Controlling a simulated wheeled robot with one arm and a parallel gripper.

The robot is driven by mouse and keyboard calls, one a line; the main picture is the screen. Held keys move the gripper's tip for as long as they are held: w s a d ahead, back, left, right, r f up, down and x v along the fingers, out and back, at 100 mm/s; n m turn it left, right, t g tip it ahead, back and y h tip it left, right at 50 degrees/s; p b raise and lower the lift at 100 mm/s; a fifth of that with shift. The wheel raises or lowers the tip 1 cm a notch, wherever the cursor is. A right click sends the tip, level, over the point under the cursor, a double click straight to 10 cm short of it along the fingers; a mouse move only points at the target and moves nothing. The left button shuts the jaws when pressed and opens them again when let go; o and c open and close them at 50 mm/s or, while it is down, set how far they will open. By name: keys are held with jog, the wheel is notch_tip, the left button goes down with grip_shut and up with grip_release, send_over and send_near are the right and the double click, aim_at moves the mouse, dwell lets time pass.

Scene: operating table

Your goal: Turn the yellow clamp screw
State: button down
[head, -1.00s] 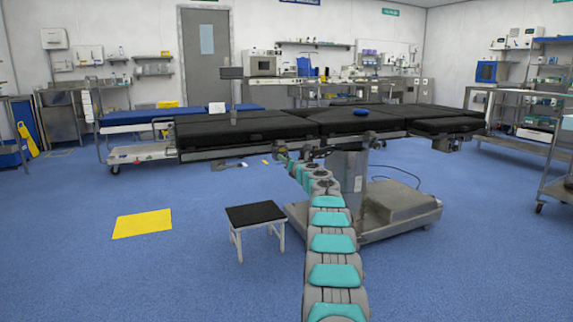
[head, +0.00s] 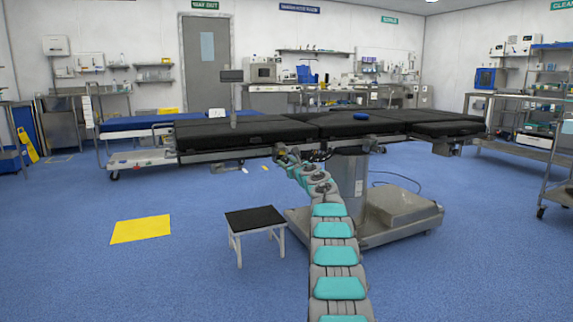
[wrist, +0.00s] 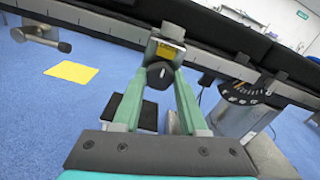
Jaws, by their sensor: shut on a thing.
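The clamp (wrist: 168,48) is a metal block with a yellow label, mounted on the operating table's side rail. Its screw has a dark knob (wrist: 160,75) with a small pale mark, at the front of the block in the wrist view. My gripper (wrist: 162,82) has its two green fingers on either side of this knob and is shut on it. In the head view my gripper (head: 284,158) is small, at the table's near edge, and the screw cannot be made out there. The knob's turn angle is hard to judge.
The black-padded operating table (head: 240,133) stretches across the view on a metal base (head: 405,213). A black-topped step stool (head: 255,217) stands below, left of my arm. A yellow sheet (head: 140,229) lies on the open blue floor. Another rail clamp (wrist: 40,33) sticks out at left.

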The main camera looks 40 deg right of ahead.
jog(key=shift+f, duration=0.1)
jog(key=shift+c, duration=2.2)
grip_release()
